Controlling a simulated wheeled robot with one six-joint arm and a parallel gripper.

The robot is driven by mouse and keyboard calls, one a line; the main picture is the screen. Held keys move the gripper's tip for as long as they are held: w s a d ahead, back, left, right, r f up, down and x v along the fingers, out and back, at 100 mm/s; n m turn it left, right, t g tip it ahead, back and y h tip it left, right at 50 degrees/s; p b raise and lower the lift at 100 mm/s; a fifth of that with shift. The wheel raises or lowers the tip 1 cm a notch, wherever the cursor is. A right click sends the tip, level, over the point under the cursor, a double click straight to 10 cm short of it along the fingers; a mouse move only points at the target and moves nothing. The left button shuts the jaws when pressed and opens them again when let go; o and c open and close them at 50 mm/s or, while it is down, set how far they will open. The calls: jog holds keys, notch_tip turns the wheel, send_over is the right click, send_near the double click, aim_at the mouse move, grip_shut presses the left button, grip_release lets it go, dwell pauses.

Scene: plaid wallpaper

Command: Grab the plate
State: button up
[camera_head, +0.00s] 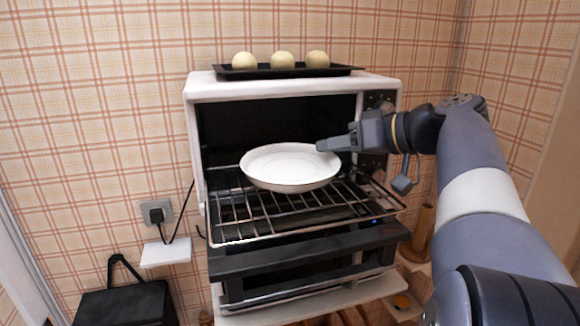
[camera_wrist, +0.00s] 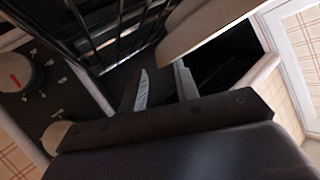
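A white round plate (camera_head: 290,167) lies on the pulled-out wire rack (camera_head: 270,215) of the open oven. In the wrist view a pale curved piece of the plate (camera_wrist: 208,25) shows at the top, just ahead of the fingers. My gripper (camera_head: 320,145) reaches in from the right, with its fingertips at the plate's back right rim. In the wrist view the fingers (camera_wrist: 163,72) are apart, with nothing seen between them. I cannot tell whether a finger touches the rim.
The white oven (camera_head: 290,86) carries a black tray (camera_head: 238,75) with several pale round buns. The oven's control panel (camera_head: 376,100) is close beside my gripper, and its knob (camera_wrist: 15,72) shows in the wrist view. A dark bag (camera_head: 125,303) is at lower left.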

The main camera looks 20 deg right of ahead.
jog(key=shift+x, duration=1.4)
grip_shut()
